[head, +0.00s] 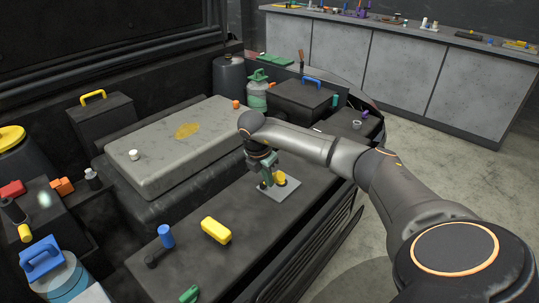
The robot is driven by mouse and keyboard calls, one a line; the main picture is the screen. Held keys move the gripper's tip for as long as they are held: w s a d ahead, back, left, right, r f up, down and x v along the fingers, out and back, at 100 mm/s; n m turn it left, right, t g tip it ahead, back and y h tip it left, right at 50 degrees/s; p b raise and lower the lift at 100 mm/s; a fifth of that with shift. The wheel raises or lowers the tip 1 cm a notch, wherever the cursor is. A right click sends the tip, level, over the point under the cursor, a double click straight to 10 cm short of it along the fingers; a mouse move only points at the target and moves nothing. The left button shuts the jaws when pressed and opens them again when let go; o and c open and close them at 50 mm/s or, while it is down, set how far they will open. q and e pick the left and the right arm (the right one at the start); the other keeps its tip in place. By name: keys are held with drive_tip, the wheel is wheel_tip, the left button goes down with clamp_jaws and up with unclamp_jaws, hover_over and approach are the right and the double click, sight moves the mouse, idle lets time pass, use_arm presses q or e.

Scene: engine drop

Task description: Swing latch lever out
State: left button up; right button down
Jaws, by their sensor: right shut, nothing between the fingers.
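A square grey plate (284,191) lies on the dark front ledge at the middle of the head view. A small yellow part (280,179) stands on it, which looks like the latch lever; its exact shape is too small to tell. My right gripper (268,183) points down just left of the yellow part, shut and empty. I cannot tell whether its fingers touch the part. The gripper and wrist hide some of the plate. My left gripper is not in view.
A large grey block (176,150) with a yellow stain lies behind the ledge. On the ledge are a yellow block (216,230), a blue-topped tool (166,236) and a green item (189,294). A black case (304,97) stands farther back. Open floor lies to the right.

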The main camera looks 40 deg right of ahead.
drive_tip(key=shift+w+d+r, duration=0.35)
drive_tip(key=shift+w+r, duration=0.15)
drive_tip(key=shift+w, duration=0.15)
drive_tip(key=shift+r, duration=0.15)
idle(0.4)
drive_tip(key=v, duration=1.3)
drive_tip(key=shift+a+p, duration=0.3)
drive_tip(key=shift+p, duration=0.1)
